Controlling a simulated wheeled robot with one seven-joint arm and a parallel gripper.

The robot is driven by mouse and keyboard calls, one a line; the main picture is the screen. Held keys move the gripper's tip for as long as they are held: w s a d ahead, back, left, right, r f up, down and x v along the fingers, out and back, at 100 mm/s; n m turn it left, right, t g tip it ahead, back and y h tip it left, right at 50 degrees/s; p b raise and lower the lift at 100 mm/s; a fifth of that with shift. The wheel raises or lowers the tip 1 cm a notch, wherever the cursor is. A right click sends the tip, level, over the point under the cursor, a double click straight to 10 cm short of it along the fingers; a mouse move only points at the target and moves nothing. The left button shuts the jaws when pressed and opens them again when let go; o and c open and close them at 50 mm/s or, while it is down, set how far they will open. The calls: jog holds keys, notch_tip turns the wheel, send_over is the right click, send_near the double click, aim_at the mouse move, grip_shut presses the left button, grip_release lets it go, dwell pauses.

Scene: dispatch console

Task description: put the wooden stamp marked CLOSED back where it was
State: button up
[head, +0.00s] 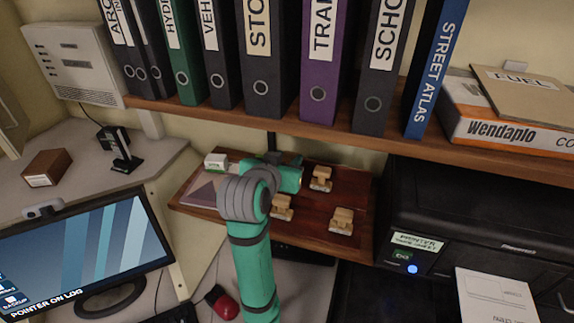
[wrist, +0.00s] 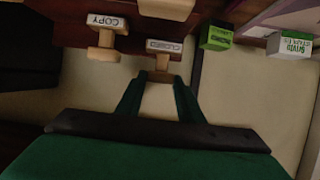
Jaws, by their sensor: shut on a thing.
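In the wrist view the wooden stamp marked CLOSED (wrist: 165,46) has its light wooden handle between the two fingertips of my gripper (wrist: 160,82), which is shut on it. In the head view my gripper (head: 280,160) is over the back of the brown wooden board (head: 362,190), partly behind my own arm, and I cannot make out the held stamp there. Whether its base touches the board I cannot tell. A stamp marked COPY (wrist: 105,22) stands left of it in the wrist view. Three wooden stamps show on the board in the head view: back (head: 321,178), middle (head: 282,207) and front right (head: 341,220).
A small green box (wrist: 216,37) and a white-and-green box (wrist: 290,46) are right of the held stamp in the wrist view. A shelf (head: 400,143) of binders overhangs the board. A black printer (head: 480,210) stands right, a monitor (head: 85,255) left.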

jog(key=shift+f, duration=0.95)
jog(key=shift+f, duration=0.15)
jog(key=o, duration=0.9)
jog(key=shift+c, duration=0.2)
jog(key=v, duration=1.2)
